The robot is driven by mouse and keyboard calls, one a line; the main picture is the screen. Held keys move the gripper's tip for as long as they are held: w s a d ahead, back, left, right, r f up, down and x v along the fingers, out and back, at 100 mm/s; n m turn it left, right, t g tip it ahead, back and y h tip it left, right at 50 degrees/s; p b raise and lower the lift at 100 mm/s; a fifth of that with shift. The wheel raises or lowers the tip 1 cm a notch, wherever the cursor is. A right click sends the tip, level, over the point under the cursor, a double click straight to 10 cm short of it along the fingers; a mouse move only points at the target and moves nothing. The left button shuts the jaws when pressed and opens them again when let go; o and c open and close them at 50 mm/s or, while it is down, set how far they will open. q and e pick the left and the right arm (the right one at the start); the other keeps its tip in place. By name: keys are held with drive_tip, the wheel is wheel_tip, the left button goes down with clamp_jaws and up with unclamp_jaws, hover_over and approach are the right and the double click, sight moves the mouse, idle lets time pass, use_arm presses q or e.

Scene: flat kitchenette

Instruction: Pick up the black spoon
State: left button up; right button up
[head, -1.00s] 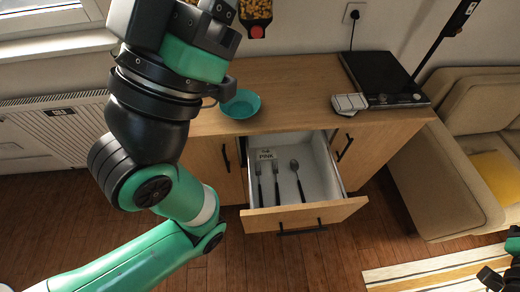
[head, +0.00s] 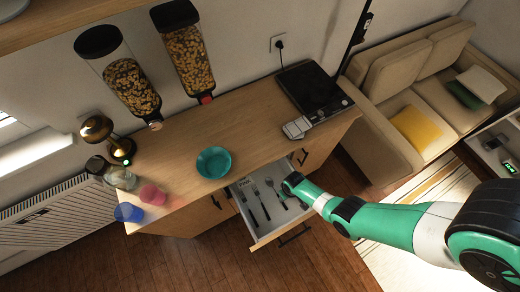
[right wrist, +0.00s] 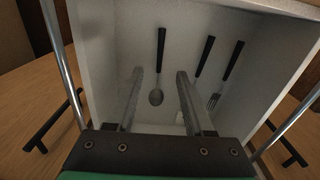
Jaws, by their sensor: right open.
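The black spoon (right wrist: 160,48) lies in the open white drawer (head: 241,205), with a dark handle and a rounded bowl. In the right wrist view it shows between the two fingers of my right gripper (right wrist: 160,72), which is open and empty. Its height above the spoon is hard to judge. My left gripper is out of view.
Two dark forks (right wrist: 203,57) lie beside the spoon. The drawer's walls and wooden front (head: 282,230) surround them. On the counter above are a teal bowl (head: 214,162), a white object (head: 297,128) and a black hob (head: 310,90). Cups (head: 128,212) stand at the left.

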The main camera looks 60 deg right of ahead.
drive_tip(key=b, duration=0.7)
hover_over(284, 204)
wheel_tip(284, 204, down, 7)
drive_tip(key=shift+a+r, duration=0.1)
wheel_tip(284, 204, down, 5)
drive_tip(key=b, duration=0.4)
clamp_jaws()
